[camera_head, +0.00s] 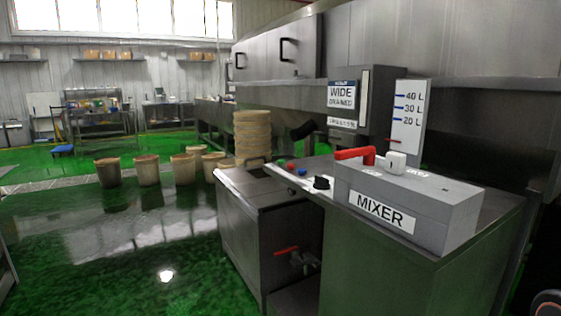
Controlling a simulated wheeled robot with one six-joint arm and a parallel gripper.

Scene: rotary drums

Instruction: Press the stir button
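A grey box labelled MIXER (437,209) sits on the right part of a metal counter. A red lever (354,154) and a white knob-like piece (396,161) are on its top, near small labels too small to read. Left of the box, a red button (290,165), a blue button (302,171) and a black knob (321,183) sit on the counter top. I cannot tell which control is the stir button. My gripper is not clearly seen; a dark rounded part at the bottom right corner is cut off and I cannot tell what it is.
A level gauge (408,117) marked 20 L to 40 L stands behind the box. A red-handled valve (286,251) sticks out below the counter. Stacked tubs (252,133) and several buckets (147,170) stand at the left. The green floor at front left is clear.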

